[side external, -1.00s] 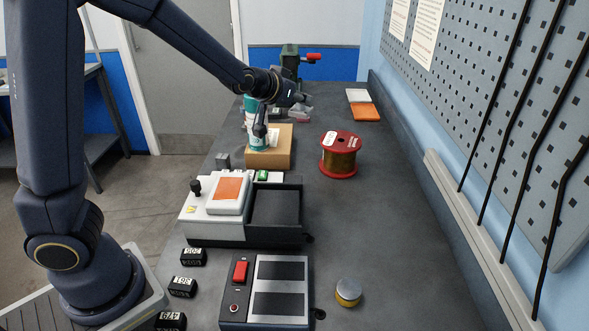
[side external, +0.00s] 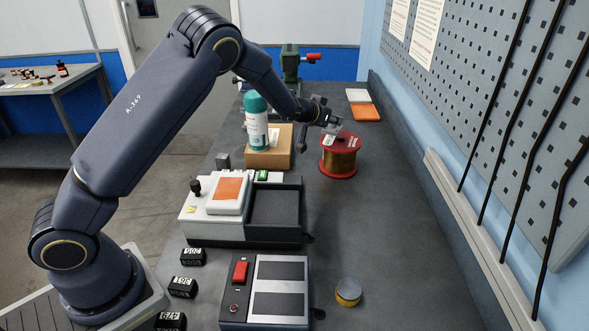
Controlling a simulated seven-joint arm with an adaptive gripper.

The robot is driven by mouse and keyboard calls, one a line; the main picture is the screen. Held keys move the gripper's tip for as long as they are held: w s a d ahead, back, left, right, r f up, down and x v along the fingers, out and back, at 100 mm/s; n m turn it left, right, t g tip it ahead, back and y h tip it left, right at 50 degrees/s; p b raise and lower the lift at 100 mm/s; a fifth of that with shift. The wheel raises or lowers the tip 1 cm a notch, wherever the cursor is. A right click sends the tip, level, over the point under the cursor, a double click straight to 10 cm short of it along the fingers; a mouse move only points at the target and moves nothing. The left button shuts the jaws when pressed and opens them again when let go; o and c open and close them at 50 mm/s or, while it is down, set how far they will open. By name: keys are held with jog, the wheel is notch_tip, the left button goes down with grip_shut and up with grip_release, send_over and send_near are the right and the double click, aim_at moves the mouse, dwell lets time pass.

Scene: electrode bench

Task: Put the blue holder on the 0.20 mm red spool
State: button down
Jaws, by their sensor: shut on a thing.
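The red spool (side external: 338,159), wound with copper-coloured wire, stands upright on the bench right of the cardboard box. It has a pale label on its top flange, too small to read here. My gripper (side external: 332,124) is just above the far left part of the spool's top and covers some of the flange. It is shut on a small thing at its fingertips. That thing is mostly hidden, and I cannot make out its colour or whether it is the blue holder. No blue holder shows clearly elsewhere. I cannot tell whether gripper and spool touch.
A white and teal bottle (side external: 256,122) stands by the cardboard box (side external: 268,158), left of my gripper. A white device with a dark tray (side external: 275,210) and a dark two-pad unit (side external: 281,288) are nearer. A small yellow-rimmed round item (side external: 348,291) lies front right. The bench right of the spool is clear.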

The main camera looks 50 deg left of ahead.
jog(key=shift+f, duration=1.2)
jog(key=shift+f, duration=0.1)
jog(key=c, duration=0.9)
grip_release()
jog(key=shift+s+f, duration=0.1)
jog(key=shift+c, duration=0.2)
